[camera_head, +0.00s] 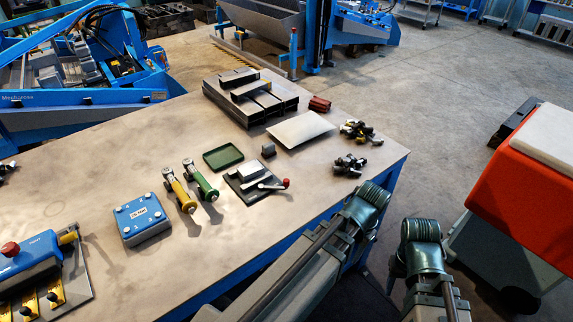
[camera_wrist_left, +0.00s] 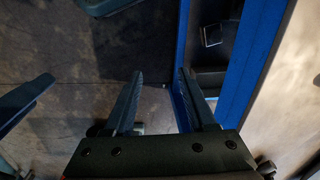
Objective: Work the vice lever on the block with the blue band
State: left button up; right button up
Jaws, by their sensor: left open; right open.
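A small vice (camera_head: 250,178) with a dark base plate and grey metal jaws sits on the bench, near its front right edge. I cannot make out a blue band on any block. My left gripper (camera_wrist_left: 160,78) is open and empty, above the floor beside a blue frame in the left wrist view. My right arm (camera_head: 430,270) is at lower right, off the bench; its fingers are hard to make out.
Left of the vice are green (camera_head: 203,181) and yellow (camera_head: 179,190) handled tools and a blue box (camera_head: 140,220). A green tray (camera_head: 222,158) and steel bars (camera_head: 250,97) lie behind. Black fittings (camera_head: 350,165) lie right. The bench's left middle is clear.

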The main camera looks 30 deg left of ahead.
pick_arm(q)
jog(key=w+a+r+n+p, duration=0.2)
jog(key=w+a+r+p, duration=0.7)
jog(key=a+r, duration=0.3)
notch_tip(320, 180, up, 6)
jog(key=n+h+p, duration=0.1)
jog(key=p, duration=0.6)
send_over(287, 180)
jog(key=shift+a, duration=0.1)
pick_arm(e)
notch_tip(287, 180, up, 18)
jog(key=shift+r, duration=0.15)
pick_arm(q)
jog(key=shift+b, duration=0.3)
notch_tip(287, 180, down, 14)
jog(key=b, duration=1.3)
jog(key=shift+r+b, duration=0.15)
jog(key=shift+b, duration=0.15)
pick_arm(e)
notch_tip(287, 180, down, 14)
jog(key=shift+r, duration=0.1)
pick_arm(q)
grip_shut()
